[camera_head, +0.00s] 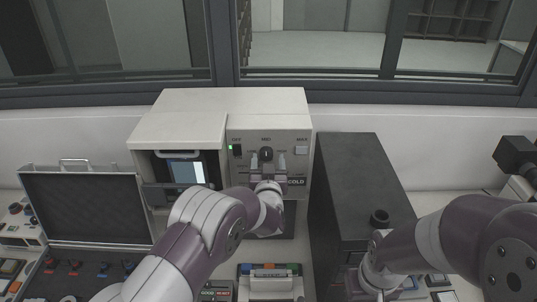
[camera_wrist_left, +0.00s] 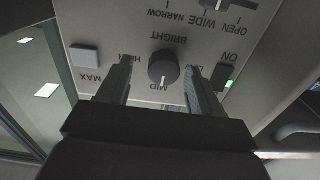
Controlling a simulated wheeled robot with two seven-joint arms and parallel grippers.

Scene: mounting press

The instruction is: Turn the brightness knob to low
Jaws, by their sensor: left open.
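The brightness knob (camera_wrist_left: 163,68) is a dark round dial on the grey control panel (camera_wrist_left: 195,30), with BRIGHT printed beside it. In the left wrist view the panel appears upside down. Its white pointer line points at MID; HIGH is partly hidden by one finger and LOW by the other. In the head view the knob (camera_head: 266,154) is on the front of the beige machine (camera_head: 268,105). My left gripper (camera_wrist_left: 160,88) is open, one finger on each side of the knob, with gaps visible. My right arm shows at the lower right; its fingers are not visible.
An ON switch (camera_wrist_left: 225,76) with a green light and a MAX button (camera_wrist_left: 85,55) flank the fingers. A slider (camera_wrist_left: 217,5) lies beyond. A dark cabinet (camera_head: 345,165) stands right of the machine, and an open case (camera_head: 85,205) lies left.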

